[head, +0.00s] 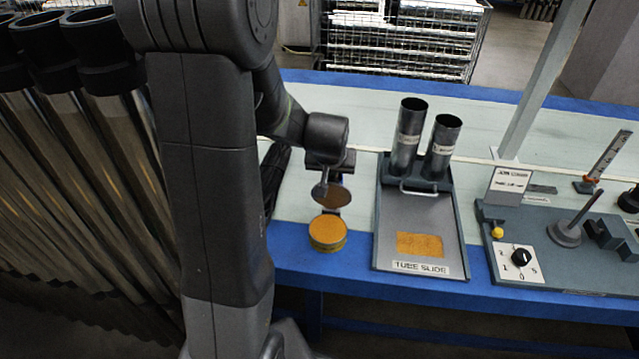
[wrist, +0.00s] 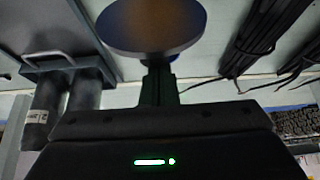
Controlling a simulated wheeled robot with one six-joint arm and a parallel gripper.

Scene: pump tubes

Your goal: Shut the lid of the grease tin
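The grease tin (head: 327,233) is a low round tin with orange-yellow contents, near the front edge of the bench in the head view. Its lid (head: 332,196) is a brownish disc raised behind the tin, tilted open. A round disc that looks like the lid (wrist: 150,28) fills the top middle of the wrist view. My gripper (head: 321,188) is at the lid's upper left edge. In the wrist view its fingers (wrist: 158,84) look together, reaching toward the disc, which hides their tips. I cannot tell whether they touch it.
To the right is a grey tube slide tray (head: 432,258) with two upright dark tubes (head: 408,137). Further right is a fixture board with a dial (head: 521,258). Dark cables (wrist: 258,40) lie near the gripper. Long metal tubes stand at the far left.

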